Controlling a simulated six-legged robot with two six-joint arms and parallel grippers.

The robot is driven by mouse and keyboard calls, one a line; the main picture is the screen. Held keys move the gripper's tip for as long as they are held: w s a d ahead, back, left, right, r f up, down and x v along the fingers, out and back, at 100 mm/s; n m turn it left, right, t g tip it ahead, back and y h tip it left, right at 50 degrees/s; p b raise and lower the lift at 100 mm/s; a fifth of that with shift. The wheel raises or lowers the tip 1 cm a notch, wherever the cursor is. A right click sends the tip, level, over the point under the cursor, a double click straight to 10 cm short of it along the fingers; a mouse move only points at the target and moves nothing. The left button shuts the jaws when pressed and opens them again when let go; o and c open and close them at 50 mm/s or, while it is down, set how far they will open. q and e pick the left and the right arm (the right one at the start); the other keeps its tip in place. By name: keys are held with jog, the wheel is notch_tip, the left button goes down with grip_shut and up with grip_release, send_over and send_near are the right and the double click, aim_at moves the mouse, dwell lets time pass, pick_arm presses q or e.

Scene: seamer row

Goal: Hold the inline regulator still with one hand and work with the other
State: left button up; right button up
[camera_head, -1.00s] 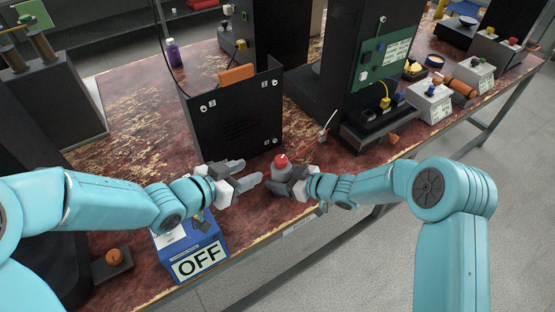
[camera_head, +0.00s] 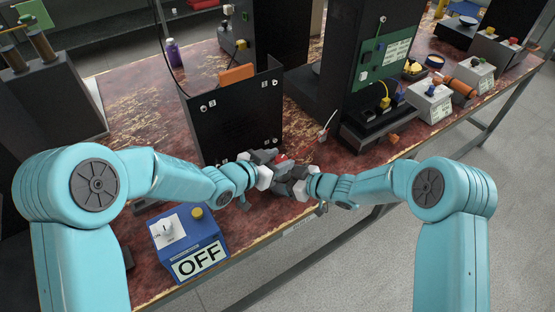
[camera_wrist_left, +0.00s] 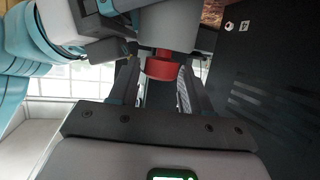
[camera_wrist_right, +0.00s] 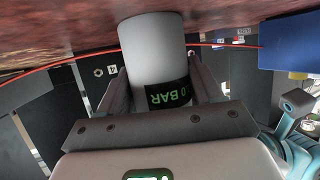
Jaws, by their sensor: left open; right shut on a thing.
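The inline regulator shows in the right wrist view as a pale grey cylinder (camera_wrist_right: 150,48) with a dark band and green display letters, "0 BAR" upside down. My right gripper (camera_wrist_right: 165,88) is shut on its body. In the head view the regulator's red knob (camera_head: 282,158) shows between the two hands, and the body is mostly hidden. My left gripper (camera_head: 266,156) is open at the knob. In the left wrist view the red knob (camera_wrist_left: 161,66) is between the left fingers, with a gap visible to the right finger; contact is unclear.
A red line (camera_wrist_right: 60,62) runs past the regulator. A black panel (camera_head: 236,125) stands close behind the hands. A blue box (camera_head: 190,245) with an OFF label, white switch and yellow button sits at the table's front edge. A grey box (camera_head: 430,103) stands further right.

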pick_arm(q)
jog(key=c, duration=0.8)
jog(key=m+g+h, duration=0.2)
jog(key=m, duration=0.1)
jog(key=m+g+h, duration=0.1)
jog(key=g, duration=0.1)
jog(key=shift+w+a+r, duration=0.1)
jog(key=shift+w+a, duration=0.05)
jog(key=shift+w, duration=0.2)
jog(key=shift+w+m+g+h, duration=0.15)
jog(key=shift+m+g+h, duration=0.55)
jog(key=shift+m+g, duration=1.85)
pick_arm(e)
jog(key=shift+f, duration=0.1)
pick_arm(q)
jog(key=shift+g, duration=0.35)
jog(key=o, duration=0.8)
